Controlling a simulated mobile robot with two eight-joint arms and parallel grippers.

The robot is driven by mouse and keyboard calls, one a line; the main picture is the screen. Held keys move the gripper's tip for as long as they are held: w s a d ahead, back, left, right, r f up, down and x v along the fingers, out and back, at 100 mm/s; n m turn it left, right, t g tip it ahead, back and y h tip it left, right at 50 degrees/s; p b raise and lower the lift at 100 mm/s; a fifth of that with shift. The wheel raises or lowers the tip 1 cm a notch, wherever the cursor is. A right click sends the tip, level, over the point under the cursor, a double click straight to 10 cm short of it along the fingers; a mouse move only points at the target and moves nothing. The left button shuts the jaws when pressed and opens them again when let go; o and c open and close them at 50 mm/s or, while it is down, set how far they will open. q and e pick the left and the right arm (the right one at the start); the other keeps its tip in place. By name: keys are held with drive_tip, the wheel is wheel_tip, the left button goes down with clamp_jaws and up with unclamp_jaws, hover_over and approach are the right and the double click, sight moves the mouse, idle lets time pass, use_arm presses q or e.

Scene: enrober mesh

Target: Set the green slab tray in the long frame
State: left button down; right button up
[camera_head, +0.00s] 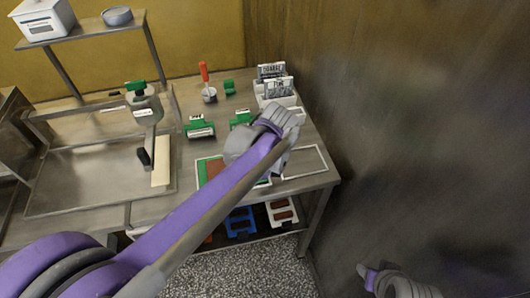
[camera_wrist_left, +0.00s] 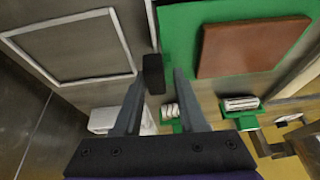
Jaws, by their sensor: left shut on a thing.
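The green slab tray (camera_head: 203,172) carries a flat brown slab (camera_head: 216,168) and is partly hidden by my left arm in the head view. The tray (camera_wrist_left: 178,38) and slab (camera_wrist_left: 250,47) show at the top right of the left wrist view. My left gripper (camera_wrist_left: 155,82) is shut on a small dark block, apparently the tray's handle, at the tray's near left corner. A white outlined frame (camera_head: 196,166) borders the tray's left side; I cannot tell whether the tray rests flat inside it.
A second white frame (camera_head: 327,166) lies empty at the table's right end. Green labelled holders (camera_head: 199,131), a red-handled tool (camera_head: 204,73) and a white rack (camera_head: 273,88) stand behind. A wall closes the right side. Blue (camera_head: 238,222) and white (camera_head: 282,212) trays sit below.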

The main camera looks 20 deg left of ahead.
use_arm(q)
drive_tip(key=shift+f+b, duration=0.3)
drive_tip(key=shift+f, duration=0.25)
use_arm(e)
drive_tip(key=shift+f, duration=0.3)
idle(0.3)
use_arm(q)
drive_tip(key=shift+c, duration=2)
unclamp_jaws()
drive_tip(key=p+v, duration=0.1)
drive_tip(key=v, duration=0.9)
drive_tip(key=shift+r, duration=0.4)
use_arm(e)
drive_tip(key=shift+r, duration=0.55)
